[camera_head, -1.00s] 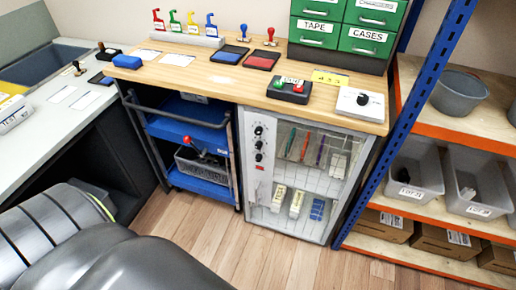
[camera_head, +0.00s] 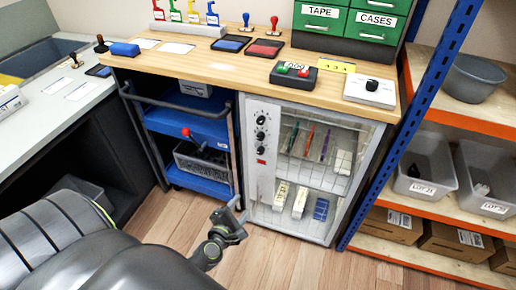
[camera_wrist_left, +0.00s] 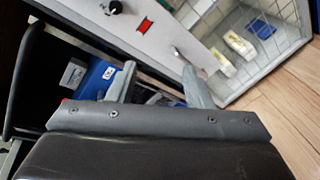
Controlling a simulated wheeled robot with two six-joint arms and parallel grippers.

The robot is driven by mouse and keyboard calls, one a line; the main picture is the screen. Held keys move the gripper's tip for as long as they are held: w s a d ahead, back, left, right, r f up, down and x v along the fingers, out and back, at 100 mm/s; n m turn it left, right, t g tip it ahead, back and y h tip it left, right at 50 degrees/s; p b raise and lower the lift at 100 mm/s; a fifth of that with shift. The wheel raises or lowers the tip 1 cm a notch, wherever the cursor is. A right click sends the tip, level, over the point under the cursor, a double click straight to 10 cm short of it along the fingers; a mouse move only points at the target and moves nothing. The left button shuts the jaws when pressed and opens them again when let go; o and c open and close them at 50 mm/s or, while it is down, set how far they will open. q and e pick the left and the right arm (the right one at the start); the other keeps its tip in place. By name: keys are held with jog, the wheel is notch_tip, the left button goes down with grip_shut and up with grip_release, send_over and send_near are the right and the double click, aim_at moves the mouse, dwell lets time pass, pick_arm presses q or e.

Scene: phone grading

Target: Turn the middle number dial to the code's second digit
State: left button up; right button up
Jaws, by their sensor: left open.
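The middle number dial (camera_head: 260,135) is a black knob in a vertical row of three on the pale panel of the wire-fronted cabinet (camera_head: 249,190). The top dial (camera_head: 261,120) and bottom dial (camera_head: 262,151) are above and below it. A small red display (camera_head: 261,162) is under them. The yellow code note (camera_head: 337,66) lies on the bench; its digits are too small to read surely. My left gripper (camera_head: 232,219) is open and empty, low in front of the cabinet and below the dials. The left wrist view shows its spread fingers (camera_wrist_left: 160,88) and one dial (camera_wrist_left: 115,7). My right gripper is out of view.
A blue-shelved cart (camera_head: 190,125) with a dark handle stands left of the cabinet. A blue rack post (camera_head: 425,110) rises on the right. A button box (camera_head: 293,74) and a white dial box (camera_head: 371,91) sit on the bench above. Wooden floor in front is free.

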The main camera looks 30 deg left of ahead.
pick_arm(q)
notch_tip(320, 180, up, 11)
jog(key=w+n+t+y+b, duration=0.2)
jog(key=n+t, duration=0.1)
jog(key=n, duration=0.7)
send_near(260, 139)
jog(key=x, duration=0.7)
jog(key=shift+w+a, duration=0.15)
jog(key=shift+w, duration=0.05)
jog(key=shift+w+a, duration=0.1)
jog(key=shift+w, duration=0.3)
jog(key=shift+r, duration=0.1)
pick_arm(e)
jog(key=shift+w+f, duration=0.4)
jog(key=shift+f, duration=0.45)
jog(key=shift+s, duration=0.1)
pick_arm(q)
jog(key=shift+c, duration=0.8)
jog(key=c, duration=0.8)
jog(key=shift+c, duration=0.2)
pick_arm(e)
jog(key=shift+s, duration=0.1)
